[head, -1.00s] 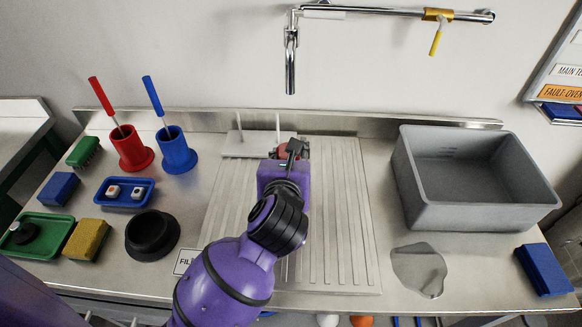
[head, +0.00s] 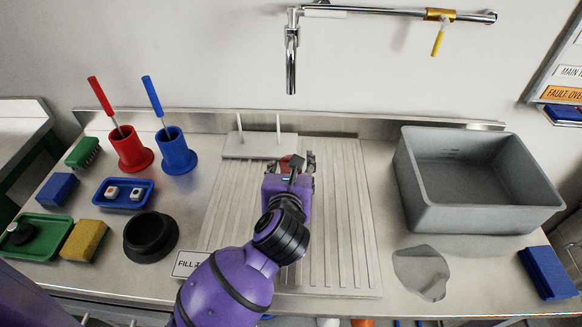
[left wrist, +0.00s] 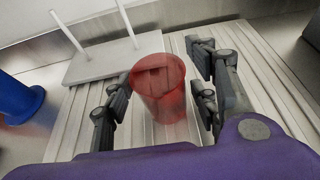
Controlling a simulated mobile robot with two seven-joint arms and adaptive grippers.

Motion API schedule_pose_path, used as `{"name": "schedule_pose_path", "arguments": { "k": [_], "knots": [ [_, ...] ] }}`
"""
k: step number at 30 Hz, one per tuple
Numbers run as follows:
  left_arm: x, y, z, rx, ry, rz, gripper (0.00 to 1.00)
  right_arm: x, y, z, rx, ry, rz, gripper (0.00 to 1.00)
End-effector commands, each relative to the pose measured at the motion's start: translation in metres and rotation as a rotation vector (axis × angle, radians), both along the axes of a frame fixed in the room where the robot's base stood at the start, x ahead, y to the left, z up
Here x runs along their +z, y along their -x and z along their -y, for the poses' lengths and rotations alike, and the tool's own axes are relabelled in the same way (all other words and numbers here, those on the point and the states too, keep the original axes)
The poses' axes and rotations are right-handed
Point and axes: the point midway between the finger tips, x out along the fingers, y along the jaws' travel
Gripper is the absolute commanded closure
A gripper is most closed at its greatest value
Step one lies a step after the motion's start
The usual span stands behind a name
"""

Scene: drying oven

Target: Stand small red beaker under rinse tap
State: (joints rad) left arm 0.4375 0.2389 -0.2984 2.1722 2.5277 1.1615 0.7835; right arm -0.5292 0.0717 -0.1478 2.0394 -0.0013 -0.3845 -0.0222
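The small red beaker (left wrist: 160,88) is translucent and sits between the fingers of my left gripper (left wrist: 158,92) in the left wrist view. In the head view my left gripper (head: 297,164) is over the ribbed drainboard, mostly covering the beaker (head: 287,161). I cannot tell how far the beaker is above the board. The rinse tap (head: 291,62) hangs from the wall pipe, behind and above the gripper. My right gripper is not in view.
A white two-peg rack (head: 260,147) stands behind the gripper. Red (head: 130,150) and blue (head: 174,152) holders with sticks stand left. A grey basin (head: 478,212) is at right. The drainboard's right half (head: 345,220) is clear.

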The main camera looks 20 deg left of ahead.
Motion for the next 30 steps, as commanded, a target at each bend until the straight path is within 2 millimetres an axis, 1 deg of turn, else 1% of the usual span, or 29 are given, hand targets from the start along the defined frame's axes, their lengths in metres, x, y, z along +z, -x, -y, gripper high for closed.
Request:
{"name": "schedule_pose_path", "arguments": {
  "k": [7,10,11,14,24,27,30],
  "knots": [
    [0.001,0.0,0.0,0.0,0.0,0.0,0.44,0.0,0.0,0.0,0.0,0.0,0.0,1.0],
    [0.006,0.0,0.0,0.0,-0.001,0.002,0.44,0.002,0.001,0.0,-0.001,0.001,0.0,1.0],
    [0.005,0.003,0.001,-0.001,0.001,0.0,0.44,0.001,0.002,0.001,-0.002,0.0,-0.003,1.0],
    [0.01,0.016,0.005,0.0,0.003,0.001,0.44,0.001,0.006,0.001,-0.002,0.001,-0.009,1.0],
    [0.037,0.08,0.023,0.0,0.004,-0.002,0.44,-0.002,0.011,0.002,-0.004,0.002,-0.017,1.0],
    [0.042,0.094,0.027,-0.001,0.003,-0.001,0.44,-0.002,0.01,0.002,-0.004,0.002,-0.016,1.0],
    [0.046,0.102,0.028,0.0,0.0,-0.001,0.44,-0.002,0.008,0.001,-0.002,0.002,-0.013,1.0]
  ]
}}
